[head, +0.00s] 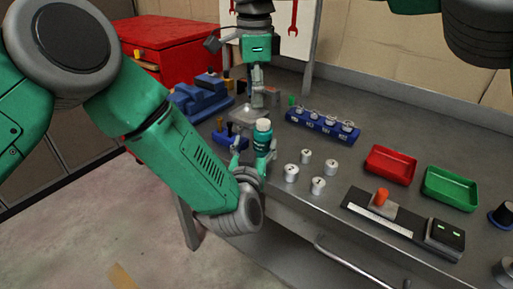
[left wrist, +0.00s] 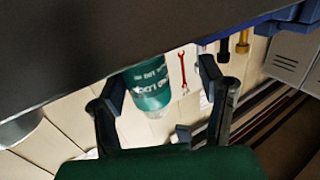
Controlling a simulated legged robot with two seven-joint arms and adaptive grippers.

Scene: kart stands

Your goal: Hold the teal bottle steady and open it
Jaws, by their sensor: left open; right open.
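The teal bottle (head: 262,139) stands upright at the front edge of the grey workbench, with its pale cap (head: 263,125) on top. My left gripper (head: 252,157) is open, with a finger to either side of the bottle. In the left wrist view the bottle (left wrist: 150,87) appears upside down between the open fingers (left wrist: 162,92), with white lettering on its side. It looks nearer to the left finger; a clear gap shows at the right finger. Part of my right arm (head: 482,32) shows at the top right, but its gripper is out of view.
A green-headed machine (head: 258,47) stands behind the bottle. Several silver cylinders (head: 318,186) stand to its right, with a blue rack (head: 322,123) behind. Red (head: 390,165) and green (head: 450,188) trays and a scale (head: 445,236) lie farther right. A red cabinet (head: 165,40) stands at the back left.

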